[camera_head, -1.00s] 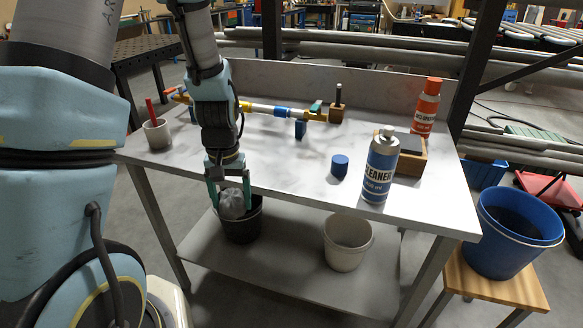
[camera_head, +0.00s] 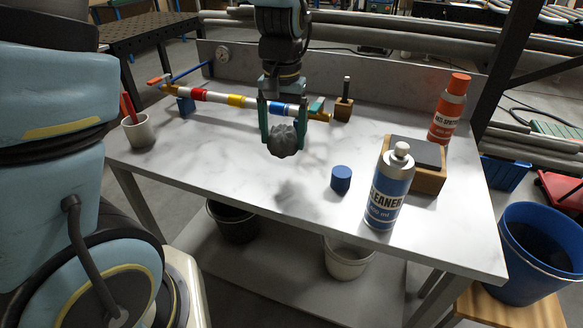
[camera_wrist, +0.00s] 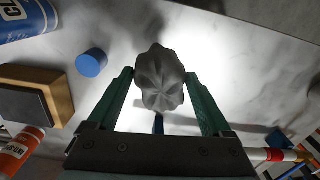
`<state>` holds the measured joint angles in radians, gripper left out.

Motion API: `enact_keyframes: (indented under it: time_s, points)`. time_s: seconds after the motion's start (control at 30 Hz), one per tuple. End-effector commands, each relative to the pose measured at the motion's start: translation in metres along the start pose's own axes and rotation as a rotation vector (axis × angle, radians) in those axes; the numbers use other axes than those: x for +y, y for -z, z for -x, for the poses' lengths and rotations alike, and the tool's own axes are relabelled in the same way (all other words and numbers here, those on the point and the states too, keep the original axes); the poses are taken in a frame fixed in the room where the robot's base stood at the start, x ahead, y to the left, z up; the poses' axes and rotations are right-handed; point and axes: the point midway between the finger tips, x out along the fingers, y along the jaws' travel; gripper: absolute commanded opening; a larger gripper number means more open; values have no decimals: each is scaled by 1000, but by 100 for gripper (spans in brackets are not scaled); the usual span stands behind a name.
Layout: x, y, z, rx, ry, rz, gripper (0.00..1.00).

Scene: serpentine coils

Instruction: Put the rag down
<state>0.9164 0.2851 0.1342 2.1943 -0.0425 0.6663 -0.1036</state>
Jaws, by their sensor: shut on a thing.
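The rag (camera_head: 284,140) is a crumpled dark grey ball. My gripper (camera_head: 279,138) is shut on it and holds it above the marble-patterned worktop (camera_head: 235,176), with a shadow on the surface below. In the wrist view the rag (camera_wrist: 160,80) sits between the two green fingers of my gripper (camera_wrist: 160,82).
A blue cap (camera_head: 341,178), a cleaner can (camera_head: 388,188) and a wooden block (camera_head: 416,172) with a dark top stand to the right. A red-capped can (camera_head: 449,108) is behind. A banded pipe (camera_head: 236,101) runs behind my gripper. A cup (camera_head: 139,131) stands left. The front-left worktop is clear.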

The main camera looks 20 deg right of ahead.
Motion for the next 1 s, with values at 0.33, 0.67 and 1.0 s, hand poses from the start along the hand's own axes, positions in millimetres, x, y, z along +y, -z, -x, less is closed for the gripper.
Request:
enact_keyframes:
  time_s: [0.33, 0.67, 1.0]
  points:
    - [0, -1, -50, -5, 1, 2, 32]
    - [1, -1, -87, -5, 0, 0, 32]
    - [1, 0, -100, 1, -1, 1, 32]
